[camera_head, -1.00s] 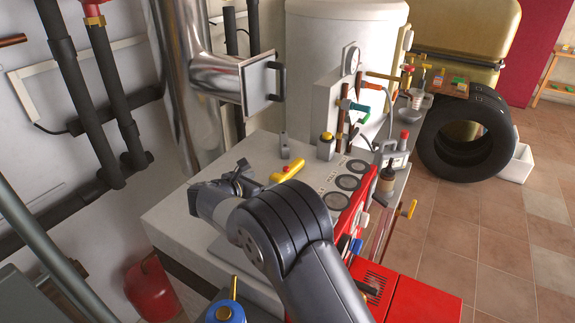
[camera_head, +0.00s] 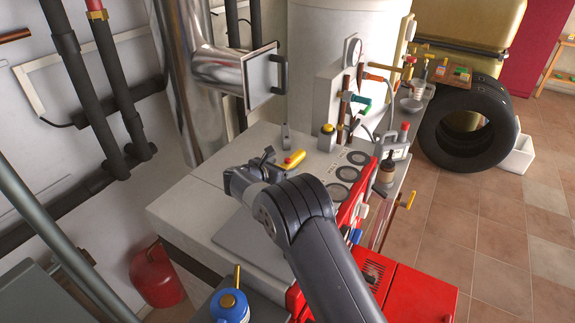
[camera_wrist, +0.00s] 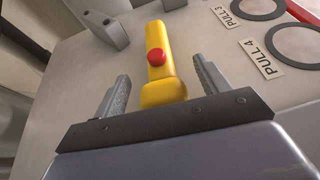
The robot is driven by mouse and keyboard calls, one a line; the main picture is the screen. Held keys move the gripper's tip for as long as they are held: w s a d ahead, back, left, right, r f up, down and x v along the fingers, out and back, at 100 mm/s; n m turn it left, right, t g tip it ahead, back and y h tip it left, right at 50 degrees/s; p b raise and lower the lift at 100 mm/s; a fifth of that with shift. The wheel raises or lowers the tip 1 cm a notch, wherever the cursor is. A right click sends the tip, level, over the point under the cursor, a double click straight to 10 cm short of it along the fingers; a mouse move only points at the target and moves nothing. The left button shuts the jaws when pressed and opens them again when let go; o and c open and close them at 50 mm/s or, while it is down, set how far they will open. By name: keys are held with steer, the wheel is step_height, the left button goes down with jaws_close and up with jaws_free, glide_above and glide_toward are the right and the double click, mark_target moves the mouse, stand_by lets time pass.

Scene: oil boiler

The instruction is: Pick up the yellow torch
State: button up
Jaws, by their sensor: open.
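The yellow torch (camera_wrist: 158,62) lies on the light boiler top, with a red button on its upper side. In the wrist view it lies between the two fingers of my open gripper (camera_wrist: 161,85), its near end close to the gripper's dark palm bar. There is a gap between each finger and the torch. In the head view the torch (camera_head: 294,159) shows just beyond my gripper (camera_head: 262,162). Part of the torch is hidden there.
A grey upright bracket (camera_head: 285,138) and a yellow-topped switch box (camera_head: 327,138) stand behind the torch. A large flue pipe (camera_head: 225,70) and white tank (camera_head: 325,50) rise behind. The boiler top's near left is clear.

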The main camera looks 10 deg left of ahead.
steer(key=c, duration=1.1)
